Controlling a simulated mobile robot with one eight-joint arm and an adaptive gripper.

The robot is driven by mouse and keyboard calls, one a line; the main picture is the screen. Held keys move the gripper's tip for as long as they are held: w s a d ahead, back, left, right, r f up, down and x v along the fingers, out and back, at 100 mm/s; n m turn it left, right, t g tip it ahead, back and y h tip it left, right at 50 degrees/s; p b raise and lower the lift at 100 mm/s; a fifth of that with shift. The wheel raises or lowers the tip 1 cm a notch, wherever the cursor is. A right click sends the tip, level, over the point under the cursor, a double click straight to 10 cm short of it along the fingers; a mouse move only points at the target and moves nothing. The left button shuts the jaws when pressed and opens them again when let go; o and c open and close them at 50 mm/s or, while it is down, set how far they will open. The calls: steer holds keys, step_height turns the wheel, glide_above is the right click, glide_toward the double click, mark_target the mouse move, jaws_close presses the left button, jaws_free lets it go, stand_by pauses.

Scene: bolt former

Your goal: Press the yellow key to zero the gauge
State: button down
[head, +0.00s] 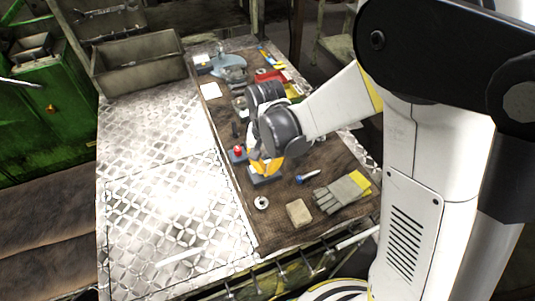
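My gripper (265,166) hangs over the middle of the brown mat, below the dark wrist joint, with orange-yellow parts at its tip. It is too small and too foreshortened to tell whether its fingers are open or shut. A small blue-grey box (260,179) sits right under the gripper tip and is mostly covered by it. I cannot tell whether they touch. No yellow key or gauge face can be made out; the gripper may hide them. A red button (238,150) on another small blue-grey base sits just left of the gripper.
On the brown mat (275,233), grey-yellow gloves (342,192), a tan block (299,212), a metal ring (261,203) and a blue-headed bolt (307,177) lie nearby. A grey bin (140,67) stands at the back left.

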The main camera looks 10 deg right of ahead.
steer(key=shift+f+b, duration=0.85)
steer(key=shift+f, duration=0.15)
steer(key=shift+r, duration=0.15)
stand_by(0.4)
steer(key=shift+r+p, duration=3.1)
steer(key=shift+r, duration=1.35)
steer(key=s+d, duration=0.2)
steer(key=s, duration=0.4)
steer(key=shift+s, duration=0.4)
